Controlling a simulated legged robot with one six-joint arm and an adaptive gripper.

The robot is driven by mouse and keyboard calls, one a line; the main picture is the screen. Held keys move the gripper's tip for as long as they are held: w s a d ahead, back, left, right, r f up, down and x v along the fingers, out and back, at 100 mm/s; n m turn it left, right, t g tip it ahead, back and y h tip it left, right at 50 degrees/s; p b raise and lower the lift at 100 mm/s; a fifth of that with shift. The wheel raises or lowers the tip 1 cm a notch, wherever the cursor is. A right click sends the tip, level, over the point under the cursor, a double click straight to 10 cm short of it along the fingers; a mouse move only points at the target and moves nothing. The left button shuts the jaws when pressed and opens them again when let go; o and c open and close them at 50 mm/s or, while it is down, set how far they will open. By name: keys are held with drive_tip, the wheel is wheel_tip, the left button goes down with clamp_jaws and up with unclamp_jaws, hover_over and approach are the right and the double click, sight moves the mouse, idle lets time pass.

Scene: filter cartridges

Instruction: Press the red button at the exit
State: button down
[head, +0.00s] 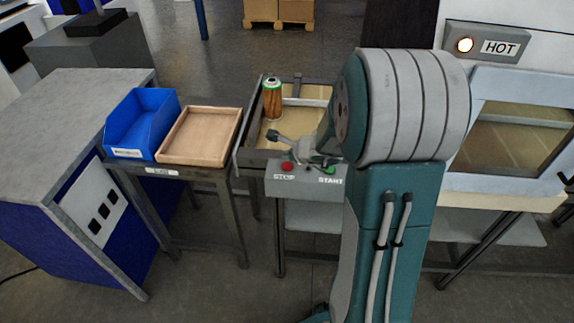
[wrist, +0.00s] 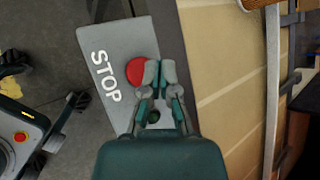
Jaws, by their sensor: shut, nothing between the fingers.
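The red button (head: 288,167) sits at the STOP label on a grey control box (head: 300,186) at the near end of the conveyor. In the wrist view the red button (wrist: 135,72) shows just left of my fingertips, partly covered by one finger. My gripper (head: 297,160) is shut and empty, low over the box. The wrist view shows its fingertips together (wrist: 159,72) beside the button. I cannot tell whether they touch it. A green button (head: 329,170) sits at the START label.
A filter cartridge (head: 272,100) with a green top stands upright on the conveyor (head: 246,128). A wooden tray (head: 163,150) and a blue bin (head: 108,136) stand on the table to the left. A machine with a HOT lamp (head: 465,45) is at the right.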

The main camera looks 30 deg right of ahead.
sight(288, 166)
drive_tip(key=shift+r, duration=2.1)
drive_tip(key=shift+a+r, duration=0.1)
drive_tip(key=shift+a, duration=0.05)
drive_tip(key=s+a+r+n+g+y, duration=0.1)
drive_tip(key=s+a+r+n, duration=0.4)
drive_tip(key=a+n, duration=0.2)
drive_tip(key=s+a+r+n+g+y, duration=0.1)
drive_tip(key=s+a+r+n, duration=0.35)
drive_tip(key=a+n, duration=0.25)
drive_tip(key=s+r+n+g+h, duration=0.1)
drive_tip(key=s+r+n+h, duration=0.1)
drive_tip(key=s+n, duration=0.9)
drive_tip(key=shift+s+a+g+h, duration=0.3)
drive_tip(key=shift+s+h, duration=0.3)
drive_tip(key=shift+s, duration=1.7)
